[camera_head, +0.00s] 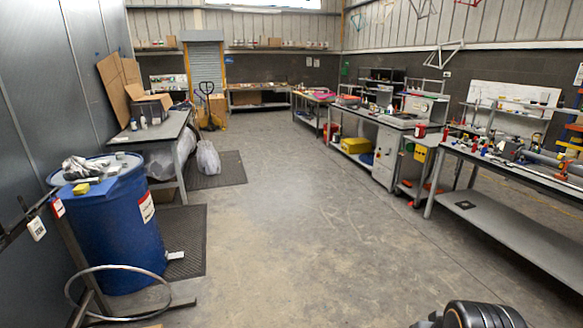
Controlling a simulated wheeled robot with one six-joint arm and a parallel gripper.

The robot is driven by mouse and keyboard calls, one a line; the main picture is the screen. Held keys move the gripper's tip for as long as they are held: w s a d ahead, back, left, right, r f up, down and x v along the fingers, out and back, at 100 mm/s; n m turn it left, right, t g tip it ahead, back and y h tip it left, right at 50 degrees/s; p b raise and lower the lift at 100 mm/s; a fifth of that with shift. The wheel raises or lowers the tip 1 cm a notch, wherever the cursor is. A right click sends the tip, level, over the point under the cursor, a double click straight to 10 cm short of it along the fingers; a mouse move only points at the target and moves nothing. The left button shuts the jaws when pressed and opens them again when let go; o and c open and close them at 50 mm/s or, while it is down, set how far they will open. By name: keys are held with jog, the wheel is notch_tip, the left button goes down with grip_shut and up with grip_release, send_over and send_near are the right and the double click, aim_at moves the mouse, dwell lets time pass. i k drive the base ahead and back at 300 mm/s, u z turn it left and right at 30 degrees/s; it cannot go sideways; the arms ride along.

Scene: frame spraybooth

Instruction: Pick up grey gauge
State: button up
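I cannot make out a grey gauge for certain; the small items on the benches are too small to tell apart. The long right workbench (490,162) holds many small coloured and grey items. The blue drum (115,225) at the left has a grey crumpled cloth (88,166), a yellow block (81,188) and small grey pieces (112,170) on its top. A dark rounded part at the bottom right edge looks like my own arm. My gripper's fingers do not show.
The concrete floor (290,220) is clear through the middle. A grey table (155,130) and dark mats (215,170) line the left. A pallet truck (208,105) stands at the back. A grey cabinet bench (385,155) stands at the right.

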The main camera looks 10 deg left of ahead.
aim_at(92, 181)
jog(key=u, duration=0.5)
jog(key=i, duration=1.5)
jog(key=u, duration=1.55)
jog(key=i, duration=0.6)
jog(key=z, duration=0.05)
jog(key=k, duration=1.2)
jog(key=z, duration=0.95)
jog(key=i, duration=3.2)
jog(key=u, duration=0.55)
jog(key=i, duration=1.15)
jog(key=u, duration=1.85)
jog(key=i, duration=0.95)
jog(key=u, duration=0.85)
